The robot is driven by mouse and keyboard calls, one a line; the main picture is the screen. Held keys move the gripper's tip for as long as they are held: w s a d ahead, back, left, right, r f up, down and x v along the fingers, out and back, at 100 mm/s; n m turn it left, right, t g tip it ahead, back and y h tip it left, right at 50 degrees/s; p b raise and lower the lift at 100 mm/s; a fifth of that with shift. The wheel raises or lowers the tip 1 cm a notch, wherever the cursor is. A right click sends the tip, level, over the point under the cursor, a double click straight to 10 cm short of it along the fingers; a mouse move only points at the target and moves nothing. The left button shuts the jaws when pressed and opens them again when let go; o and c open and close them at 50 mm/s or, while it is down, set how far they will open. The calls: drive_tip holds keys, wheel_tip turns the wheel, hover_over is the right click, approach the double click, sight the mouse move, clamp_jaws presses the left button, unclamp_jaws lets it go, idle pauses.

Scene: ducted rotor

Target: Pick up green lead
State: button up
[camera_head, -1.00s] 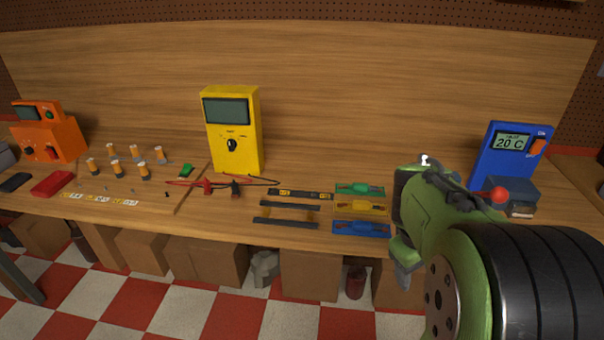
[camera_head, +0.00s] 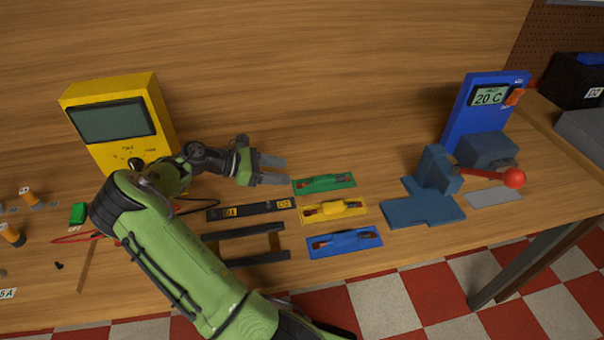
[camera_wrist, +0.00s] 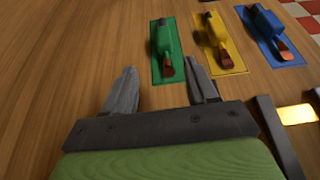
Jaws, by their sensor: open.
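The green lead (camera_head: 323,182) lies on a green plate on the wooden bench, farthest back of three leads. My gripper (camera_head: 272,169) is just left of it in the head view, fingers pointing at it, open and empty. In the wrist view, the green lead (camera_wrist: 165,45) lies ahead of the two fingertips (camera_wrist: 160,78), its dark red-brown end nearest to me and close to the right finger. The lead is outside the grip; whether the right finger touches its plate I cannot tell.
A yellow lead (camera_head: 333,209) and a blue lead (camera_head: 345,242) lie in front of the green one. A yellow meter (camera_head: 115,120) stands behind my arm. A blue press with a red-knobbed lever (camera_head: 430,190) stands to the right. Dark rails (camera_head: 240,232) lie at left.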

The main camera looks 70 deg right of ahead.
sight(319, 178)
drive_tip(key=b+x, duration=0.1)
drive_tip(key=x, duration=0.2)
drive_tip(key=b+x, duration=0.1)
drive_tip(key=x, duration=0.3)
drive_tip(key=b+x, duration=0.1)
drive_tip(key=x, duration=0.3)
drive_tip(key=shift+s+a+f, duration=0.1)
drive_tip(key=shift+s+a, duration=0.2)
drive_tip(key=shift+s, duration=0.05)
drive_tip(key=c, duration=1.1)
